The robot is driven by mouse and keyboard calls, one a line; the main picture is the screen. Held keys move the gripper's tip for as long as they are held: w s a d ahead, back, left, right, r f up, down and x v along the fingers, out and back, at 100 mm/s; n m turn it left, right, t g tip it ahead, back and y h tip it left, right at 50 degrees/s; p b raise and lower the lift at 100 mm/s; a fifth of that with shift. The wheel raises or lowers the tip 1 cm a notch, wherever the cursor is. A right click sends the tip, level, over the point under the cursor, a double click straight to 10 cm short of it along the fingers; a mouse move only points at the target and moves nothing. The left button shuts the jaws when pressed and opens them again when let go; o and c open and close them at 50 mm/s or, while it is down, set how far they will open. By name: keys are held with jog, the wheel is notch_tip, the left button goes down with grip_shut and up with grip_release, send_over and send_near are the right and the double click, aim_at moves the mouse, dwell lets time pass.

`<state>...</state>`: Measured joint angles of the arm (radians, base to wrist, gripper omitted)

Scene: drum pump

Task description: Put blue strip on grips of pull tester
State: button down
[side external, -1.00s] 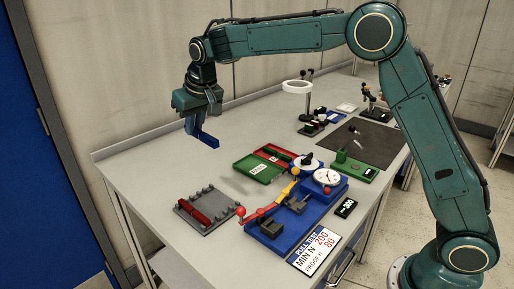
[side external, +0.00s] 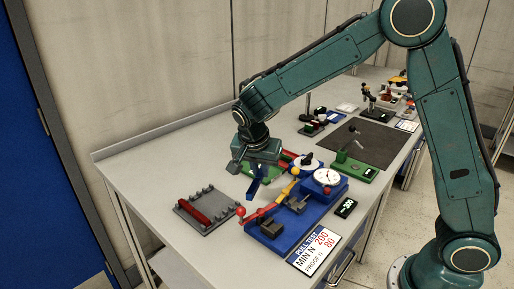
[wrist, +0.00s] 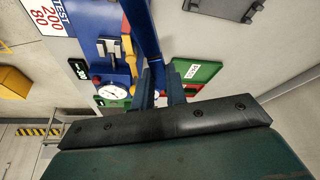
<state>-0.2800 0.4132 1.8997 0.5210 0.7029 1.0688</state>
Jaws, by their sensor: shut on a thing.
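My gripper (side external: 257,176) is shut on the blue strip (side external: 252,189) and holds it above the bench, just behind and left of the pull tester (side external: 287,232). In the wrist view the blue strip (wrist: 142,28) runs from between the fingers (wrist: 160,88) toward the top edge. The pull tester has a blue base, two dark grips (side external: 271,228) (side external: 297,204), a white dial (side external: 327,177) and a red-yellow lever with a red ball (side external: 240,211). The strip is apart from the grips, which hold nothing that I can see.
A grey rack with a red bar (side external: 207,209) lies left of the tester. A green tray (wrist: 195,70) and a red tray are behind it, partly hidden by my gripper. A limit card (side external: 315,250) lies in front. A dark mat (side external: 375,140) lies at the back right.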

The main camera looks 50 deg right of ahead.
jog(key=s+d+f+m+g, duration=0.1)
jog(key=s+d+f+m, duration=0.1)
jog(key=s+d+m, duration=0.2)
jog(key=s, duration=0.3)
jog(key=shift+s+f+m+g, duration=0.3)
jog(key=shift+m+g, duration=0.1)
jog(key=shift+f, duration=0.15)
jog(key=shift+f, duration=1.2)
jog(key=shift+f, duration=1.75)
dwell(1.2)
